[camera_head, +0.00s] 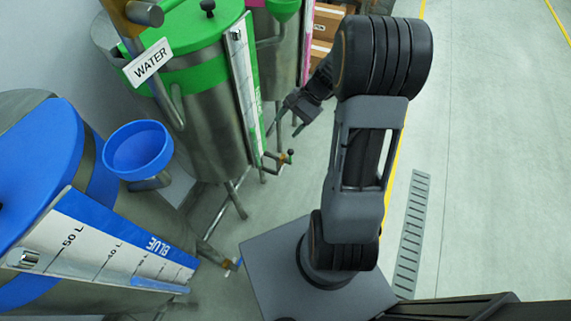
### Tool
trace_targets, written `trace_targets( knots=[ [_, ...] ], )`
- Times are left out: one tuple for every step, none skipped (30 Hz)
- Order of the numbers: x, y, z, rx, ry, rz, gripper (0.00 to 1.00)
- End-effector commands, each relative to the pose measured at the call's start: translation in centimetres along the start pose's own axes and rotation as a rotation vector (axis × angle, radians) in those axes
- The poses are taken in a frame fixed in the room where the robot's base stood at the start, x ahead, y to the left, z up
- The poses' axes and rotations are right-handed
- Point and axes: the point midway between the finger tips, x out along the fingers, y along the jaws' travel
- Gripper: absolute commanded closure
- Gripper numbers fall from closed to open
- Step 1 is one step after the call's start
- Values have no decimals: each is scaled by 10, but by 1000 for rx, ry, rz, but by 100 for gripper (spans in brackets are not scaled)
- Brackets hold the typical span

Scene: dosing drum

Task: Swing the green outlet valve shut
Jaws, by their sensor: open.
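The green outlet valve (277,160) sticks out low on the right side of the green-topped steel drum (212,120). The lever's exact angle is too small to tell. My gripper (284,126) is open and empty, with its two dark fingers spread. It hangs above the valve in the picture, beside the drum's level scale, and appears apart from the lever.
A blue drum (35,165) with a blue funnel (138,149) stands at the left. A WATER sign (148,62) hangs on a pipe. A floor grate (412,235) lies right; the floor there is clear.

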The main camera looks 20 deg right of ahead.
Motion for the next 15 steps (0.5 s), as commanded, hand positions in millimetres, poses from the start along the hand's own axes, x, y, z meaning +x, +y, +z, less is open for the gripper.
trace_targets(
  knots=[
    [29, 17, -46, 110, -74, -73, 41],
    [37, 22, -65, 166, -113, -120, 41],
    [48, 29, -89, 237, -165, -182, 41],
    [56, 35, -107, 289, -202, -230, 41],
    [63, 42, -125, 336, -238, -277, 41],
    [72, 51, -148, 397, -284, -339, 41],
    [79, 59, -164, 440, -315, -386, 41],
    [85, 67, -180, 479, -346, -431, 41],
    [94, 77, -199, 527, -385, -488, 41],
    [99, 85, -212, 560, -410, -530, 41],
    [105, 93, -225, 590, -436, -570, 41],
    [112, 103, -240, 625, -465, -620, 41],
    [117, 110, -250, 649, -485, -655, 41],
    [121, 117, -259, 670, -503, -687, 41],
    [126, 126, -270, 697, -526, -727, 41]
  ],
)
